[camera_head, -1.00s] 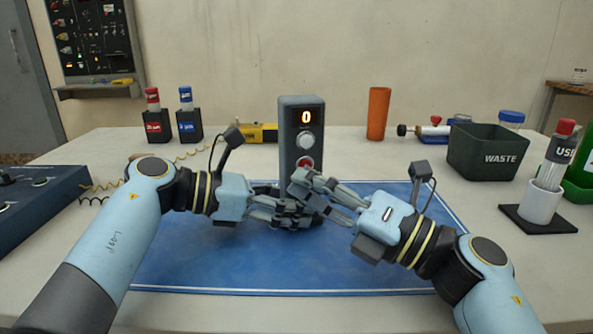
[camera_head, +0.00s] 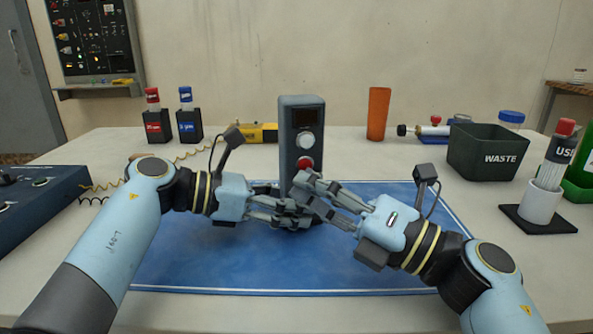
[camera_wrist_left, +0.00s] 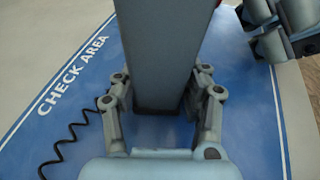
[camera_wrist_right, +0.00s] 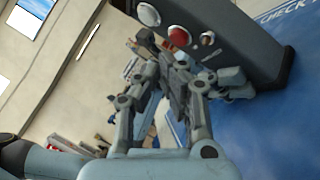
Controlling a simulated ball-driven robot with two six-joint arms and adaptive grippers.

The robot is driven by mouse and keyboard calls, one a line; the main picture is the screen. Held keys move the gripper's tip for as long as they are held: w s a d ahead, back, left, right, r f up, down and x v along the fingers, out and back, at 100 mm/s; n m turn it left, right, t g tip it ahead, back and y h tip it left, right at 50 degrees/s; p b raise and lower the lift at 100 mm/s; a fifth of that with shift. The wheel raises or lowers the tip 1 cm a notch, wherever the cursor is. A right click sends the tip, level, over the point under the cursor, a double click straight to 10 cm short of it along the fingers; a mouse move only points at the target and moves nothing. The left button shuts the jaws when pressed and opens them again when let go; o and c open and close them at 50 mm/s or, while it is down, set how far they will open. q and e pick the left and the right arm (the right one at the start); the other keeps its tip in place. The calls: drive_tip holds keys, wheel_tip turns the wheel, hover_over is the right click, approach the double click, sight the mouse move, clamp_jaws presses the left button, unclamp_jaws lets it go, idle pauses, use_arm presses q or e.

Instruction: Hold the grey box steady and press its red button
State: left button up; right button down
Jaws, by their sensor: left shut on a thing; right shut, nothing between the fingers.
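The grey box (camera_head: 288,140) stands upright on the blue mat (camera_head: 220,265). Its display (camera_head: 305,118) is dark, with a white knob (camera_head: 305,140) below it and the red button (camera_head: 305,163) under that. The red button also shows in the right wrist view (camera_wrist_right: 179,36). My left gripper (camera_head: 296,212) is shut on the lower part of the box; the left wrist view shows its fingers on either side of the box (camera_wrist_left: 160,60). My right gripper (camera_head: 306,185) is shut and empty, just below and in front of the red button. Contact with the button is not visible.
Red and blue capped bottles (camera_head: 170,122) stand back left. A dark blue panel (camera_head: 40,200) lies at left. The mat's front is clear.

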drive_tip(key=s+d, duration=0.1)
drive_tip(key=s, duration=0.5)
drive_tip(key=shift+d, duration=0.2)
drive_tip(key=shift+f, duration=0.1)
use_arm(q)
drive_tip(key=o, duration=0.9)
drive_tip(key=shift+o, duration=0.2)
